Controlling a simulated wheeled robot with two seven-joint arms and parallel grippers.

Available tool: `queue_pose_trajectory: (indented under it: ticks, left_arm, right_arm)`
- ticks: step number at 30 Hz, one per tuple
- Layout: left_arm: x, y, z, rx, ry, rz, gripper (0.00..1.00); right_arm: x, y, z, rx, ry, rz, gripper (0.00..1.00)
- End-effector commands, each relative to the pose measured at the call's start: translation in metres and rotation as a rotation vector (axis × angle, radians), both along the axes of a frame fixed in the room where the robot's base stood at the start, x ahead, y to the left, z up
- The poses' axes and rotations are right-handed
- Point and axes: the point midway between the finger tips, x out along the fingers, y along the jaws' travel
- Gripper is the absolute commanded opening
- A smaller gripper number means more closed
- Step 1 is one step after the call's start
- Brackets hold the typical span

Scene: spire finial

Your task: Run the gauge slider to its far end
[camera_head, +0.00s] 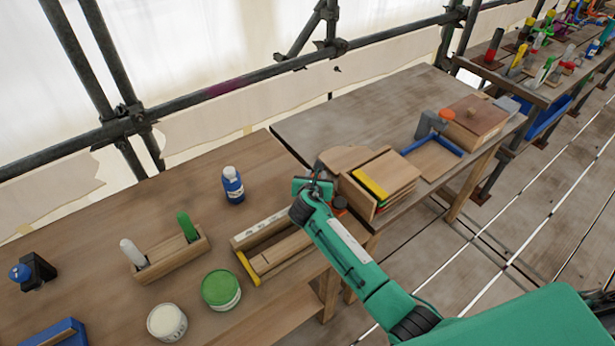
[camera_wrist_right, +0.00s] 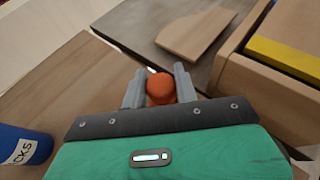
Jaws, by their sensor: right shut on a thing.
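My right gripper (camera_head: 316,186) reaches in from the right over the wooden table, between a blue bottle and a wooden box. In the right wrist view its grey fingers (camera_wrist_right: 159,88) are shut on an orange-red round knob (camera_wrist_right: 160,87), one finger on each side. Only the top of the knob shows; what it is fixed to is hidden by my gripper. I take it for the gauge slider's knob, but the gauge's track and far end cannot be made out. My left gripper is in neither view.
The blue bottle (camera_head: 233,185) stands left of my right gripper. The wooden box (camera_head: 383,181) with a yellow strip stands close on its right. A wooden tray (camera_head: 251,236) lies in front. A green tin (camera_head: 221,289) and a pale tin (camera_head: 167,322) stand nearer.

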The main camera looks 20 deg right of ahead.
Motion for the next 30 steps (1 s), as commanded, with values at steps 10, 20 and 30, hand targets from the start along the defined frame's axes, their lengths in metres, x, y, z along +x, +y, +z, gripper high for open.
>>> queue_pose_trajectory:
  ticks: [10,20,30]
  left_arm:
    - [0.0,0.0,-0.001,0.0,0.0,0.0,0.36]
    - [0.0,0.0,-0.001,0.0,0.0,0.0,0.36]
    - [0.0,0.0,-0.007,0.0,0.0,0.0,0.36]
  right_arm:
    - [0.001,-0.004,0.002,-0.005,-0.003,-0.006,0.49]
    - [0.0,-0.002,0.001,-0.003,-0.003,-0.005,0.52]
    - [-0.036,0.014,0.016,-0.002,-0.004,-0.003,0.52]
